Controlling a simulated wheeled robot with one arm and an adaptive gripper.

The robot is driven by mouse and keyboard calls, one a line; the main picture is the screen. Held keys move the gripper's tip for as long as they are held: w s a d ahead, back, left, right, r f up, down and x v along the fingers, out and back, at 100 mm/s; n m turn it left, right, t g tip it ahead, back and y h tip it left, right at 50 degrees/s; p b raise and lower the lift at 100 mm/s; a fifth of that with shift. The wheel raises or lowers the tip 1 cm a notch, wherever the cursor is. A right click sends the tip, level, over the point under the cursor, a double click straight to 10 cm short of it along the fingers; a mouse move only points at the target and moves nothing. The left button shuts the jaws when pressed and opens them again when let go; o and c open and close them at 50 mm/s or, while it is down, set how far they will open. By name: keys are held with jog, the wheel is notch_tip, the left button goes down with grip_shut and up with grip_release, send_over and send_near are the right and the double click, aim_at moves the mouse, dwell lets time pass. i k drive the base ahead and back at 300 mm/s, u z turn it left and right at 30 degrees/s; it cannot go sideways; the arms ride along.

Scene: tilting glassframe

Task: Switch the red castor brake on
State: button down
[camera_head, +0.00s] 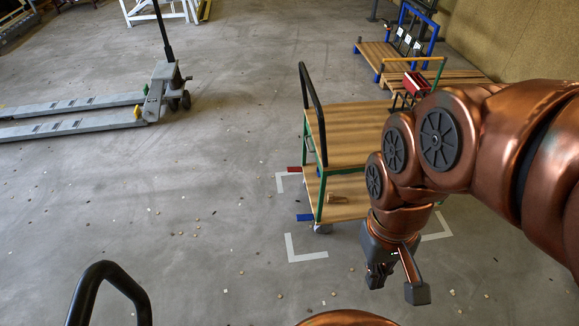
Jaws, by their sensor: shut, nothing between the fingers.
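The red castor brake (294,169) is a small red pedal that sticks out at the left side of a wooden two-deck trolley (345,135), near its far left corner. A blue pedal (305,217) sticks out nearer to me on the same side. Whether either pedal is up or down is too small to tell. My gripper (380,277) points down in front of the trolley's near end, to the right of and nearer than both pedals. It is shut and empty, and touches neither pedal. My arm hides the trolley's right part.
White corner marks (304,250) lie on the floor around the trolley. A black push handle (313,110) rises at its left side. A pallet truck (160,95) stands at the left. More carts (375,55) stand behind. The floor left of the trolley is open, with small scraps.

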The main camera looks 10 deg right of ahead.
aim_at(290, 169)
jog(key=u, duration=0.6)
jog(key=i, duration=2.15)
jog(key=z, duration=0.45)
